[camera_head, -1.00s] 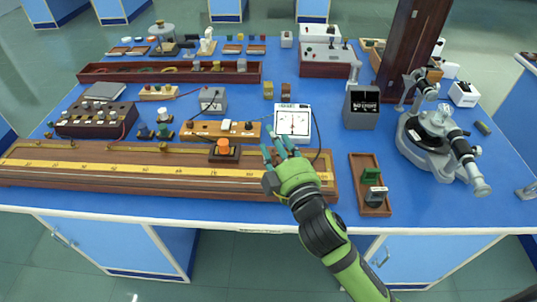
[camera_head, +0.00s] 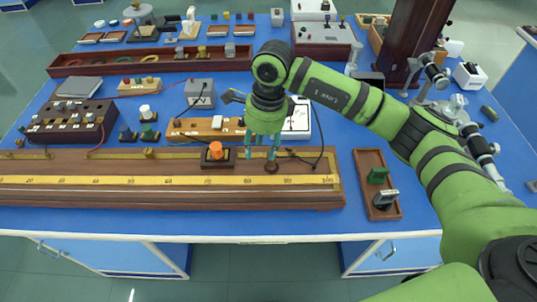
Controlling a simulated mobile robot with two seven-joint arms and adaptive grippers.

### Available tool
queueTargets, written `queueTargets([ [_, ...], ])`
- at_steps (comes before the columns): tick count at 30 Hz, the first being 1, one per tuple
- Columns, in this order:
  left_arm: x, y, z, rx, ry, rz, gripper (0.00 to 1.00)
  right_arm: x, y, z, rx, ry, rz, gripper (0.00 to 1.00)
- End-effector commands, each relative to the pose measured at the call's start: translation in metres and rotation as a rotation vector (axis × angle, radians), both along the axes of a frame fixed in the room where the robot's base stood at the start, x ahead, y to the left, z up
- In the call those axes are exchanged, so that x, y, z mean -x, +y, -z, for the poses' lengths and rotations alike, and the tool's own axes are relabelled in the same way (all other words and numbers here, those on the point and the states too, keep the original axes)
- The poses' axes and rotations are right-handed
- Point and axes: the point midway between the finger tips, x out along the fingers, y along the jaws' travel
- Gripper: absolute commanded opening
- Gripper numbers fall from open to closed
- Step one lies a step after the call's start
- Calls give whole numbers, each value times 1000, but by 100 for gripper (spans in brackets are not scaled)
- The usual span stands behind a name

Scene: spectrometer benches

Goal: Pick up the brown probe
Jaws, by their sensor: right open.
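A small dark brown round piece (camera_head: 271,168), which looks like the brown probe, sits on the long wooden scale board (camera_head: 120,193) near the board's right part. My right gripper (camera_head: 261,156) points down just above the board, with its teal fingers apart. One fingertip is very close to the brown piece and partly overlaps it in the picture; I cannot tell whether they touch. Nothing shows held between the fingers. My left gripper is out of view.
A dark block with an orange knob (camera_head: 216,153) stands just left of my fingers. A black wire (camera_head: 318,160) curves to the right. A wooden tray (camera_head: 374,157) lies further right. A white-faced meter (camera_head: 299,120) is partly hidden behind my gripper.

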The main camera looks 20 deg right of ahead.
Motion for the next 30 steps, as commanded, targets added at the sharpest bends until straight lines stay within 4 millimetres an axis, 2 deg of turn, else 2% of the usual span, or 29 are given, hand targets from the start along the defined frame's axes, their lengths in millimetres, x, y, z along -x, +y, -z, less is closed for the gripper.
queueTargets([
  [1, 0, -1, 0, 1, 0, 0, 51, -5, -15, -4, 62, -7, 7, 46],
  [3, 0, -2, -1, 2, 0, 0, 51, -7, -28, -6, 116, -7, 15, 46],
  [5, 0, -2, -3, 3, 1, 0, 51, -8, -33, -4, 134, -7, 17, 46],
  [16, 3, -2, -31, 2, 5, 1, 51, 2, -28, 39, 136, -2, 17, 46],
  [21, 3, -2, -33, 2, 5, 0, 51, 1, -28, 60, 133, -6, 17, 46],
  [29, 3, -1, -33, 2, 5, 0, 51, 0, -28, 64, 132, -8, 17, 46],
  [30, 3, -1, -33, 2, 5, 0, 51, 0, -28, 64, 132, -8, 17, 30],
])
